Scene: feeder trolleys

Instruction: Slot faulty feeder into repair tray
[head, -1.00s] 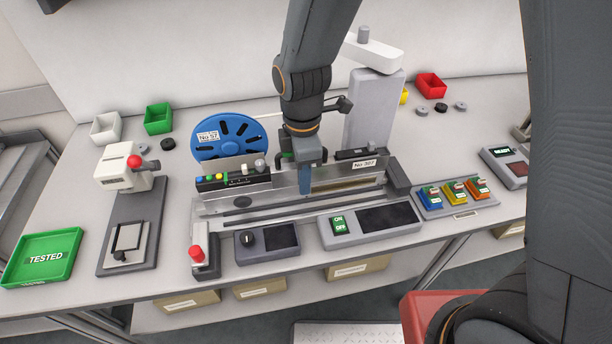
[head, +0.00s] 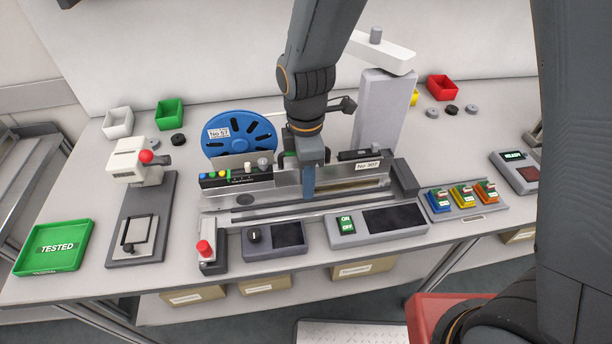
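A long metal feeder with a blue reel (head: 238,135) labelled No 57 stands on the bench fixture (head: 270,213). Its silver body (head: 345,183) runs to the right, with a No 307 label near the right end. My gripper (head: 308,185) points down at the middle of the feeder, with one blue-grey finger in front of the silver side. The other finger is hidden, so I cannot tell whether it grips. No tray marked for repair shows. A red surface (head: 428,308) at the bottom is partly hidden by my arm, and I cannot tell what it is.
A green TESTED tray (head: 58,246) lies at the left. A hand press (head: 140,215) stands beside it. A grey post (head: 382,115) rises behind the feeder. A switch panel (head: 375,224) and coloured modules (head: 463,198) sit at front and right. Small bins stand at the back.

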